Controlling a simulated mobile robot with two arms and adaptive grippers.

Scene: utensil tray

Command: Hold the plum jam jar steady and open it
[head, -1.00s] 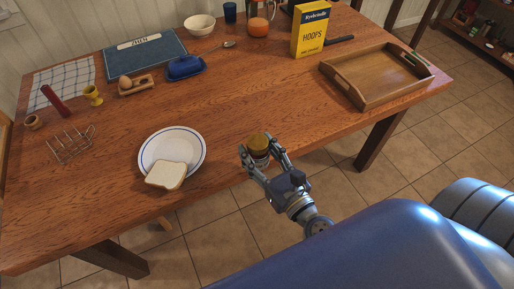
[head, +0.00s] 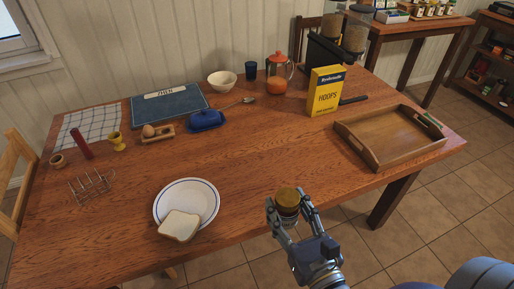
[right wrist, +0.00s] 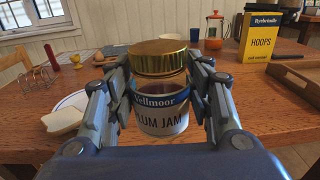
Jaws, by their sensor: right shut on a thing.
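The plum jam jar (right wrist: 161,118) has a gold lid (right wrist: 159,57) and a label with a blue band. It is upright between the fingers of my right gripper (right wrist: 160,100), which is shut on the jar's body below the lid. In the head view the jar's gold lid (head: 288,197) shows at the table's front edge, with my right gripper (head: 291,212) around it. The lid sits on the jar. I cannot tell whether the jar touches the table. My left gripper is not in view.
A white plate (head: 199,191) with a bread slice (head: 180,226) lies left of the jar. A wooden tray (head: 385,160) is at right, a yellow cereal box (head: 325,92) behind. A toast rack (head: 92,187) is far left. The table's (head: 245,160) middle is clear.

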